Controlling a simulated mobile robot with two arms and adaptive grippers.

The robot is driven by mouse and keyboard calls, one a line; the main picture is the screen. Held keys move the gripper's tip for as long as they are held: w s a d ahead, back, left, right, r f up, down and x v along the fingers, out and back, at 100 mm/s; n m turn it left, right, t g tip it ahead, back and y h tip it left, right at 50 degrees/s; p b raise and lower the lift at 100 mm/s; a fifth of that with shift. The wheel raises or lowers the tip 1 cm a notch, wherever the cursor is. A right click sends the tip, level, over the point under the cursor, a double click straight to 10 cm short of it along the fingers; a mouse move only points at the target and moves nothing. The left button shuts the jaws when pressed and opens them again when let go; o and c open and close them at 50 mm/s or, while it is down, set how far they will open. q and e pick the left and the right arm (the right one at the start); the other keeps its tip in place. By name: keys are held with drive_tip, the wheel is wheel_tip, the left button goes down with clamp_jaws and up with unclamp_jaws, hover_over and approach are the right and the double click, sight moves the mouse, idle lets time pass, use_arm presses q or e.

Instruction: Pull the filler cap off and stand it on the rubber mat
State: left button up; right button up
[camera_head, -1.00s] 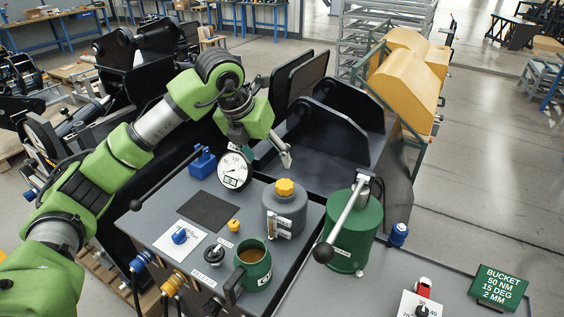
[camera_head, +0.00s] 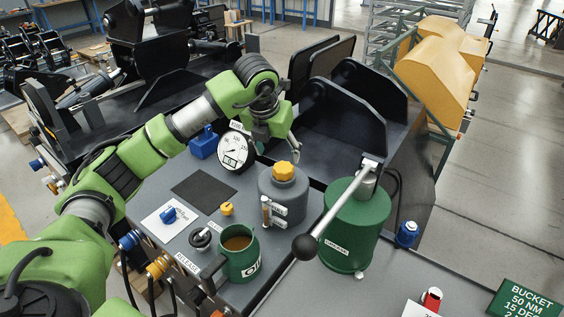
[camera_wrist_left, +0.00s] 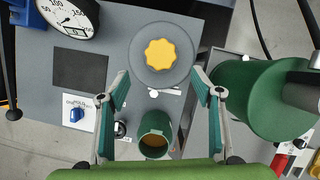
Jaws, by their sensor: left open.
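The yellow filler cap (camera_head: 285,171) sits on top of the grey round reservoir (camera_head: 284,203). In the left wrist view the cap (camera_wrist_left: 160,55) shows from above, lobed, beyond the fingertips. The black rubber mat (camera_head: 204,190) lies flat and bare on the grey bench, left of the reservoir; it also shows in the left wrist view (camera_wrist_left: 80,71). My left gripper (camera_head: 289,146) is just behind and above the cap in the head view. In the left wrist view its fingers (camera_wrist_left: 160,80) are wide apart with nothing between them. My right gripper is not in view.
A round gauge (camera_head: 234,151) stands behind the mat. A green mug (camera_head: 238,252) stands in front of the reservoir. A green pump (camera_head: 352,222) with a slanting black-knobbed lever (camera_head: 305,247) is at the right. A small yellow piece (camera_head: 227,209) lies near the mat.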

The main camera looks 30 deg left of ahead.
sight(283, 168)
use_arm(q)
drive_tip(key=p+x, duration=0.1)
drive_tip(key=x, duration=0.6)
drive_tip(key=shift+w+d+f+p, duration=0.1)
drive_tip(key=shift+w+f+p, duration=0.1)
drive_tip(key=shift+p, duration=0.1)
drive_tip(key=shift+w+f, duration=0.2)
drive_tip(key=shift+f, duration=0.45)
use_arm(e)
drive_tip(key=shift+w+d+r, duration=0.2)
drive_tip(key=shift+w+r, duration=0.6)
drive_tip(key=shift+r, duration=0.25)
use_arm(q)
drive_tip(key=shift+r, duration=0.1)
drive_tip(key=c, duration=1.3)
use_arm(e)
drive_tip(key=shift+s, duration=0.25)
